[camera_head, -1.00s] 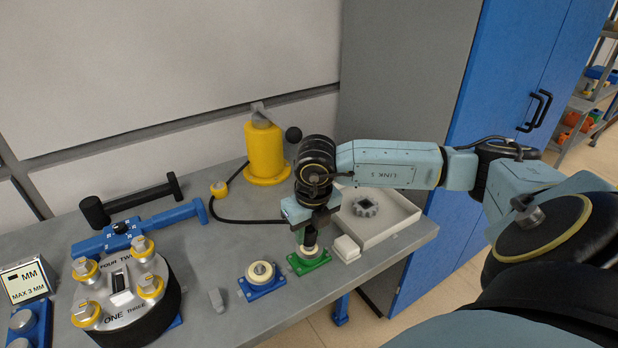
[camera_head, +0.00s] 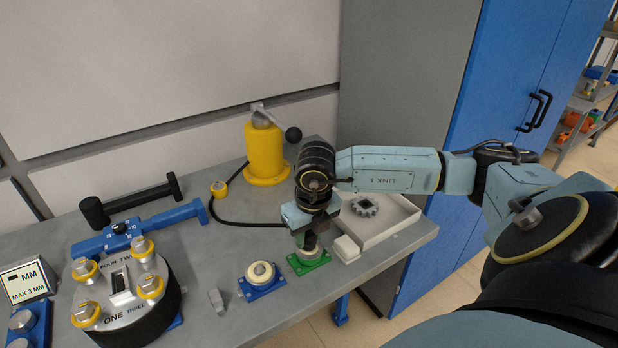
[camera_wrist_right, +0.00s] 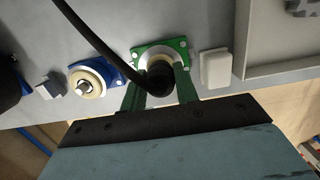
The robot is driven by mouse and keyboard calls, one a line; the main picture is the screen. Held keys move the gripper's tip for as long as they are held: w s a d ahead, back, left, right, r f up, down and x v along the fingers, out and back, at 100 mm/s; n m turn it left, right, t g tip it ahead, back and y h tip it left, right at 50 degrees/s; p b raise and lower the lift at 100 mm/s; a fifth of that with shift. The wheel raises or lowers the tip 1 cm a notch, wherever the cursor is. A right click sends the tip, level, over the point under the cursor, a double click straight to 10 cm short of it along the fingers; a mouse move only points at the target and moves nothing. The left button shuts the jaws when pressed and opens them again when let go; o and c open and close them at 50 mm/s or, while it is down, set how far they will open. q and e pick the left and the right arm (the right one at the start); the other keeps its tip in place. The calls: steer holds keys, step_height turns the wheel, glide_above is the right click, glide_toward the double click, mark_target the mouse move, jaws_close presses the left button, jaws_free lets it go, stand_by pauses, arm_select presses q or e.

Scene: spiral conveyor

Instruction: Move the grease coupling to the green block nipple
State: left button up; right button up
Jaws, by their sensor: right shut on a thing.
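The green block (camera_head: 308,262) sits near the front edge of the bench, right of the blue block. My right gripper (camera_head: 309,240) points down over it. In the right wrist view, the gripper (camera_wrist_right: 160,88) is shut on the dark grease coupling (camera_wrist_right: 158,82), with a finger on each side. The coupling stands over the pale round centre of the green block (camera_wrist_right: 176,47) and hides its nipple. I cannot tell whether they are fully seated. A black hose (camera_wrist_right: 88,35) runs to the coupling. My left gripper is not in view.
The blue block (camera_head: 262,288) with its pale ring is close by on the left. A yellow pump (camera_head: 265,152) with a lever stands behind. A small white box (camera_head: 346,247) and a pale tray (camera_head: 402,222) are close on the right. A black drum (camera_head: 130,325) stands at left.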

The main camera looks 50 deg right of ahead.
mark_target(313, 237)
steer(key=shift+f, duration=0.25)
steer(key=o, duration=0.9)
steer(key=shift+r, duration=0.1)
step_height(313, 237, up, 13)
steer(key=s, duration=0.1)
steer(key=shift+s+a, duration=0.2)
steer(key=shift+s, duration=0.15)
